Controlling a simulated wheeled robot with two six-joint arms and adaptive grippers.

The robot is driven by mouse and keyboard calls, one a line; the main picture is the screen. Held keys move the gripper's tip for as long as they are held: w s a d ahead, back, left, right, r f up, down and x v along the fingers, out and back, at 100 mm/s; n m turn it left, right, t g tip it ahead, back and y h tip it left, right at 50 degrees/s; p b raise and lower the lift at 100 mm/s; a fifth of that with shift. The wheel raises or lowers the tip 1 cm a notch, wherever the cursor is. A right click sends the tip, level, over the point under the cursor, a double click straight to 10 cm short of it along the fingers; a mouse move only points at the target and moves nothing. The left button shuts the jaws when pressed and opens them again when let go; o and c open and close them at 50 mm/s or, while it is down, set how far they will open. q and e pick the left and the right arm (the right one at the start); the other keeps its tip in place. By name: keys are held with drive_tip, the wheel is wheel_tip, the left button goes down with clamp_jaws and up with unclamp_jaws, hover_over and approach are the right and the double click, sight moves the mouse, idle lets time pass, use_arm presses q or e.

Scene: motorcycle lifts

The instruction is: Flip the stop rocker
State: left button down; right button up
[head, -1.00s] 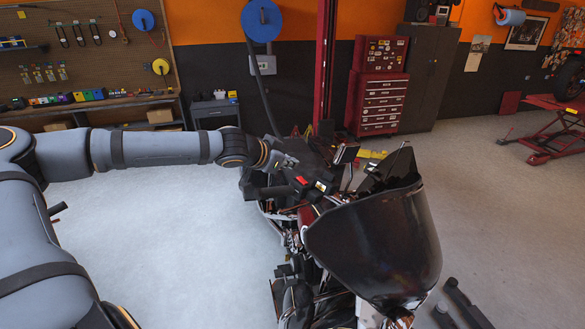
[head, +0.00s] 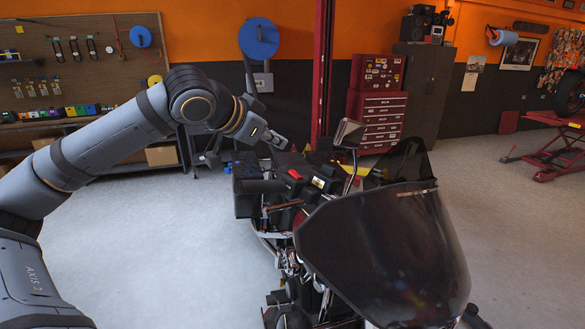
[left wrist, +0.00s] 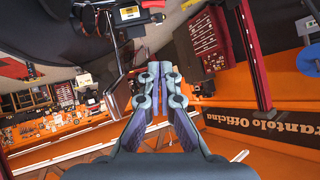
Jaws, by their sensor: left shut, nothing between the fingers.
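The red stop rocker (head: 295,174) sits on a black switch housing on the motorcycle's handlebar (head: 318,184). It also shows at the top edge of the left wrist view (left wrist: 152,4), beside a yellow label. Which way the rocker is tipped is too small to tell. My left gripper (head: 280,142) is above and behind the rocker, apart from it. In the left wrist view its fingers (left wrist: 153,70) are together with nothing between them. My right gripper is in neither view.
The motorcycle's dark windscreen (head: 385,245) stands close at front right, with a mirror (head: 349,133) on a stalk near the rocker. A red post (head: 322,75) and a red tool chest (head: 377,105) stand behind. There is open floor left of the motorcycle.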

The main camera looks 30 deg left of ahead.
sight(292, 176)
use_arm(q)
drive_tip(key=p+x, duration=0.4)
drive_tip(key=p, duration=0.1)
drive_tip(key=a+p+x, duration=0.1)
drive_tip(key=p+x, duration=0.1)
drive_tip(key=p, duration=0.1)
drive_tip(key=shift+w, duration=0.25)
drive_tip(key=shift+w+d+f+p, duration=0.1)
drive_tip(key=shift+w+d+p, duration=0.1)
drive_tip(key=shift+p, duration=0.1)
drive_tip(key=shift+w+d+f, duration=0.2)
drive_tip(key=shift+f, duration=0.2)
drive_tip(key=shift+w+f, duration=0.25)
drive_tip(key=shift+b+x, duration=0.35)
drive_tip(key=shift+x, duration=0.65)
drive_tip(key=shift+s+f+p, duration=0.25)
drive_tip(key=shift+f+p, duration=0.05)
drive_tip(key=shift+f, duration=0.3)
drive_tip(key=shift+s+a+f+p, duration=0.4)
drive_tip(key=shift+a+f+p, duration=0.15)
drive_tip(key=shift+f, duration=0.55)
